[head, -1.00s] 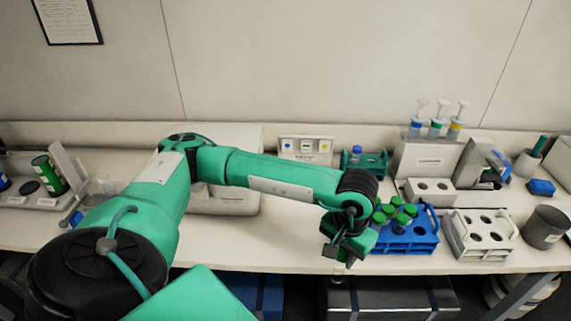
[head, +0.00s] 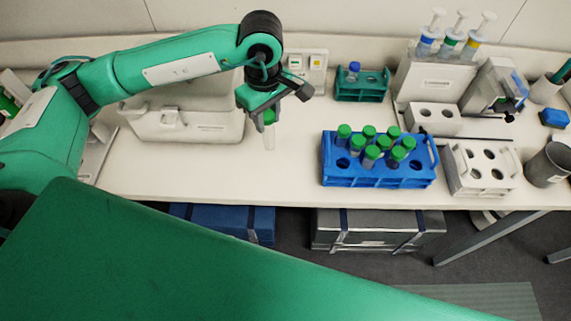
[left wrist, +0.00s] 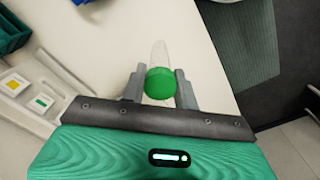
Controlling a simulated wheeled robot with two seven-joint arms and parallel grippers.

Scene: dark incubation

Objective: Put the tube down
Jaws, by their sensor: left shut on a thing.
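My left gripper (head: 271,103) is shut on a clear tube with a green cap. The tube (head: 269,137) hangs upright below the fingers, over the bench in front of the white box. In the left wrist view the green cap (left wrist: 160,83) sits between the two fingers (left wrist: 158,88), with the clear body beyond it. I cannot tell whether the tube's tip touches the bench. A blue rack (head: 376,176) to the right holds several green-capped tubes and has empty holes. My right gripper is not in view.
A white lidded box (head: 181,122) stands behind and left of the tube. A small teal rack (head: 361,93) with a blue-capped tube is at the back. A white rack (head: 483,183) stands right of the blue one. Bare bench (head: 285,180) lies between tube and blue rack.

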